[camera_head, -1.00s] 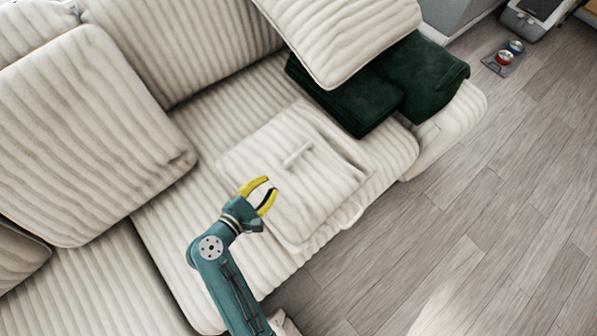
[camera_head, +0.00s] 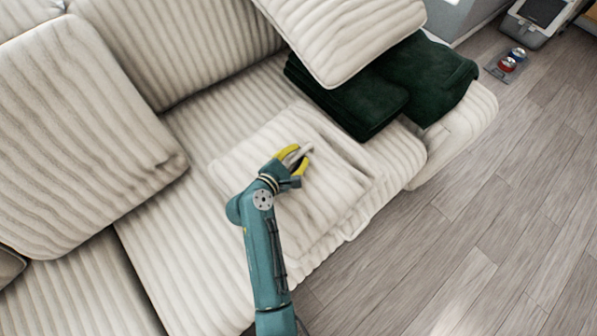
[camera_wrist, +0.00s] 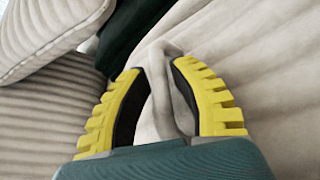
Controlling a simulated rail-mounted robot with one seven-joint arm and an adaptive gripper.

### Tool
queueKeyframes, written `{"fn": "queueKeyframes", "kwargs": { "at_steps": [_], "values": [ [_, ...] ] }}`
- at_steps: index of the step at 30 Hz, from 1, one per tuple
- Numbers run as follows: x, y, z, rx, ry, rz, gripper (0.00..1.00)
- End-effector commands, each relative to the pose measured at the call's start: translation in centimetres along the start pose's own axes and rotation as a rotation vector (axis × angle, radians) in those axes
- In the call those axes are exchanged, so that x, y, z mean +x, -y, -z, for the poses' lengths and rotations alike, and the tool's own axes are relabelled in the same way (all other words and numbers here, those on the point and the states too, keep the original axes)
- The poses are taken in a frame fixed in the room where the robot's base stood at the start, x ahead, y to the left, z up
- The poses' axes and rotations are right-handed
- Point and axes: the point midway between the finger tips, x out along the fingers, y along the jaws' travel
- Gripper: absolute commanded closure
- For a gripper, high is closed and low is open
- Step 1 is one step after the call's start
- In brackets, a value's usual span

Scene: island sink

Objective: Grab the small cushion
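The small cushion (camera_head: 335,185) is a pale, square, ribbed pad lying flat on the sofa seat, with a raised pale strap-like handle (camera_head: 305,148) near its middle. My gripper (camera_head: 299,155) is low over the cushion, its two yellow fingers on either side of the handle. In the wrist view, the handle (camera_wrist: 159,85) runs between the black finger pads of my gripper (camera_wrist: 157,70). A gap shows on the left side of the handle; the right finger is very close to it, and I cannot tell whether they touch. The fingers hide part of the handle.
A large ribbed cushion (camera_head: 85,135) leans at the left, and another (camera_head: 345,35) leans at the back right. A dark green folded blanket (camera_head: 430,80) lies beside it. The sofa's front edge drops to a clear wooden floor (camera_head: 460,240) at the right.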

Motion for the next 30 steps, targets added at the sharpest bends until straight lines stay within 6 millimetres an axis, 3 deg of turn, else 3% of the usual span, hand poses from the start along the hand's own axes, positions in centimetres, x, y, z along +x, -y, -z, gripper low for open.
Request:
{"fn": "queueKeyframes", "kwargs": {
  "at_steps": [5, 9, 24, 30],
  "values": [
    [-0.1, 0.0, -0.1, -0.001, 0.0, 0.0, 0.78],
    [-0.1, 0.0, -0.1, -0.001, 0.0, 0.0, 1.0],
    [-0.1, -0.1, -0.1, 0.0, -0.001, -0.001, 1.0],
    [-0.6, -1.0, -1.4, 0.001, 0.0, -0.001, 1.0]
  ]
}}
